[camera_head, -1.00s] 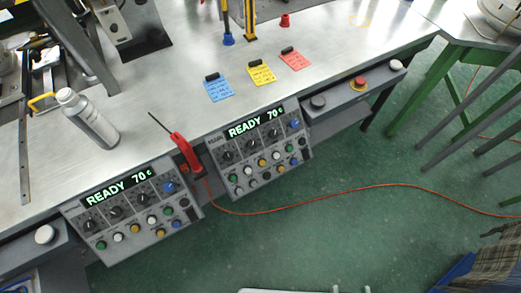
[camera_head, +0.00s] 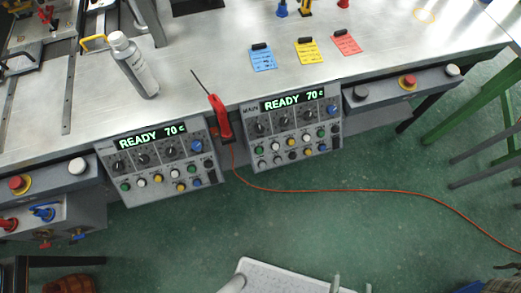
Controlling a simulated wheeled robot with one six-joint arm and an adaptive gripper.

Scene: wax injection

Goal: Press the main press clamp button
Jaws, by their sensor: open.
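The main control panel (camera_head: 291,131) is a grey box on the bench's front edge, marked MAIN, with a green display reading READY 70 c. It has a row of black knobs with a blue knob at the right, and below them rows of small green, white, yellow, black and blue buttons (camera_head: 291,142). The button labels are too small to read, so I cannot tell which is the clamp button. A similar panel (camera_head: 160,166) to its left also reads READY 70 c.
A red-handled tool (camera_head: 222,118) hangs between the panels, its orange cable (camera_head: 350,191) running across the green floor. A bar on the right carries a red button (camera_head: 407,82). Floor before the panels is open.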

